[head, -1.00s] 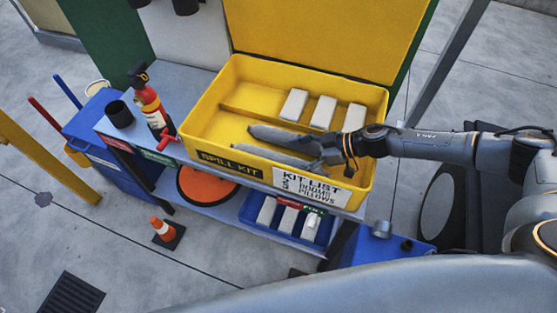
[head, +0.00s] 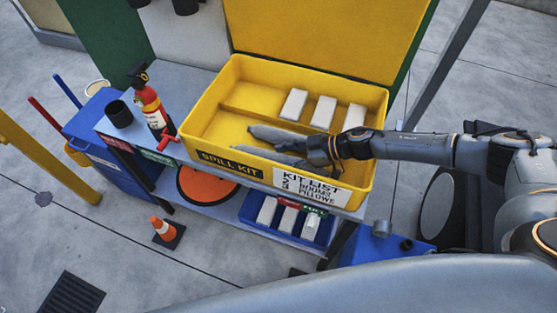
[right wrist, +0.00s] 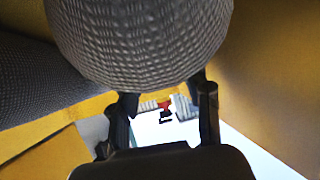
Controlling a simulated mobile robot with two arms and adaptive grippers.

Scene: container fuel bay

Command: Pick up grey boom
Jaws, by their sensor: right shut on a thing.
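Two grey booms lie side by side in the front part of the open yellow spill kit tray (head: 203,112). The far boom (head: 276,135) lies behind the near boom (head: 262,154). My right gripper (head: 318,153) reaches in from the right and is shut on the right end of the near boom. In the right wrist view the held boom (right wrist: 140,40) fills the top, with the fingers (right wrist: 165,105) below it; the other boom (right wrist: 35,85) lies at left. I cannot tell whether the held boom is clear of the tray floor. My left gripper is not in view.
Several white pillows (head: 323,112) lie in the tray's back compartment. A red extinguisher (head: 149,105) and black cup (head: 119,114) stand left of the tray. The shelf below holds a blue bin (head: 270,222) and orange disc (head: 207,185). A cone (head: 163,229) stands on the floor.

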